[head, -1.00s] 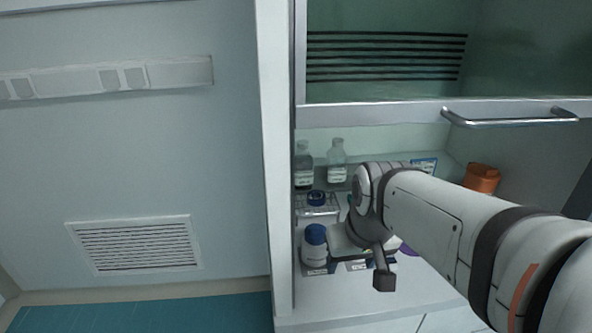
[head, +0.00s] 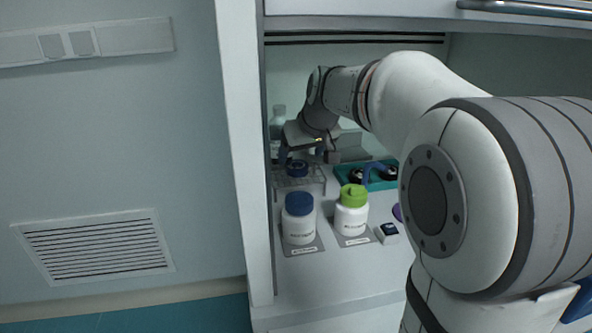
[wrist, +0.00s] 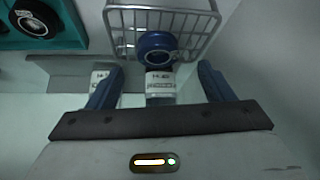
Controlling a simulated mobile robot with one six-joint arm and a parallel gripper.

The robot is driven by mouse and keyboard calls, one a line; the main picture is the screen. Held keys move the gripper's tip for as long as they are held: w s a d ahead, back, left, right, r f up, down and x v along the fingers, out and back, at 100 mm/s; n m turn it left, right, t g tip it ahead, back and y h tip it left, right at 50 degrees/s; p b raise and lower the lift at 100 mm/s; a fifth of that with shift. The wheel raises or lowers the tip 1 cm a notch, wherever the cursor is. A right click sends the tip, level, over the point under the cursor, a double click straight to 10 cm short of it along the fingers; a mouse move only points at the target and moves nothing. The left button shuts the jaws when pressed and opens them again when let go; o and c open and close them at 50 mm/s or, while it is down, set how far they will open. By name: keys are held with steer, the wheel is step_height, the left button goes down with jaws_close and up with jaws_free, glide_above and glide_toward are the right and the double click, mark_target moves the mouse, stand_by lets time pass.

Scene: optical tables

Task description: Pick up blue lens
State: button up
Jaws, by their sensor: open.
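A small round blue piece with a dark ring, which fits the blue lens (head: 297,168), sits in the wire rack (head: 312,181) inside the cabinet. In the wrist view the lens (wrist: 156,46) lies at the rack's near side, just beyond my fingertips and roughly centred between them. My gripper (head: 301,153) is above and close to the rack in the head view. Its two blue fingers stand wide apart in the wrist view (wrist: 160,75), with nothing gripped. Whether a finger touches the rack cannot be told.
A blue-capped white bottle (head: 298,222) and a green-capped one (head: 351,215) stand in front of the rack. A teal tray (head: 375,177) with dark round pieces is to the right. A small box (head: 387,232) lies near the front. The cabinet's left post (head: 240,150) bounds the opening.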

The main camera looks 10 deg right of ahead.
mark_target(298, 164)
steer(key=b+x, duration=0.1)
steer(key=x, duration=0.3)
steer(key=shift+w+d+f, duration=0.1)
steer(key=shift+w+f, duration=0.05)
steer(key=shift+f, duration=0.1)
steer(key=shift+r, duration=0.1)
steer(key=shift+c, duration=0.5)
steer(key=c, duration=1.1)
